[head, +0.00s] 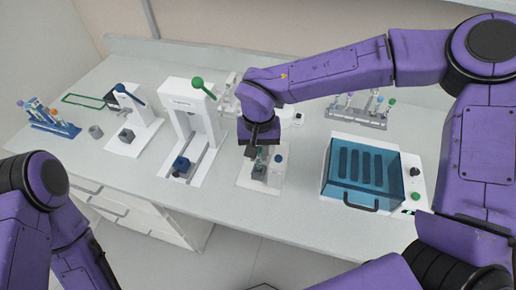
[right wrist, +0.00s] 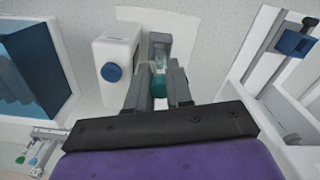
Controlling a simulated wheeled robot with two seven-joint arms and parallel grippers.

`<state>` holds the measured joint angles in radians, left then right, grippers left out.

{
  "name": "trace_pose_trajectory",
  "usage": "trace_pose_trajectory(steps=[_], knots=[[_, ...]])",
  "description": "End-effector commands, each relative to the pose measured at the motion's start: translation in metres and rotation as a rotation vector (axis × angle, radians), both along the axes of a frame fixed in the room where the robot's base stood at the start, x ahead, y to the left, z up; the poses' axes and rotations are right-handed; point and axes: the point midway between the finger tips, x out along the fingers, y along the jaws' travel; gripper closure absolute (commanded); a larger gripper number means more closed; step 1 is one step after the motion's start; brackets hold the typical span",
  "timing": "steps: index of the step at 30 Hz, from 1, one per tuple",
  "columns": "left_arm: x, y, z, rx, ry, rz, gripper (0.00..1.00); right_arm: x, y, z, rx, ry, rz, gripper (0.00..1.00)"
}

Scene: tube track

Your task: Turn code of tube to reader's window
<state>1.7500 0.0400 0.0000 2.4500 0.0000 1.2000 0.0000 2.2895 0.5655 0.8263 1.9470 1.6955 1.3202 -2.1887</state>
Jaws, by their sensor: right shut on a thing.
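My right gripper (head: 262,152) points down over the small reader station in the head view. In the right wrist view, its fingers (right wrist: 160,88) are shut on a tube (right wrist: 160,84) with a teal cap. The tube stands in a grey holder (head: 259,172) on a white base plate (head: 250,185). The reader (head: 277,163), a white box with a blue knob, stands beside the tube and also shows in the right wrist view (right wrist: 117,48). The tube's code and the reader's window cannot be made out. My left arm shows at the lower left, its gripper outside the view.
A blue-lidded box (head: 358,172) stands to the right, with a tube rack (head: 357,112) behind it. A white press with a green knob (head: 190,120) stands to the left. Further left are a smaller press (head: 133,125) and a blue rack (head: 50,122).

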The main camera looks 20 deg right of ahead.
Motion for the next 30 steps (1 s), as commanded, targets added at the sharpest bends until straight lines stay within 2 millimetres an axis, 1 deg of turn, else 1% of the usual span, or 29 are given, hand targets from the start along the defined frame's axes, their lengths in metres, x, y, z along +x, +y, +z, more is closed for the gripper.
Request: trace_pose_trajectory(steps=[1,3,15,30], knots=[[0.0,0.0,0.005,0.0,0.0,0.0,0.57,0.0,0.0,0.001,0.001,0.002,0.001,1.0],[0.0,0.0,0.007,0.0,0.0,0.0,0.57,-0.001,0.0,0.0,0.001,0.002,0.0,1.0],[0.0,0.0,0.006,0.0,0.0,0.0,0.57,0.0,0.0,-0.003,0.001,0.002,-0.001,1.0],[0.0,0.0,0.01,0.0,0.0,0.0,0.57,-0.001,0.0,-0.014,0.0,0.001,0.0,1.0]])
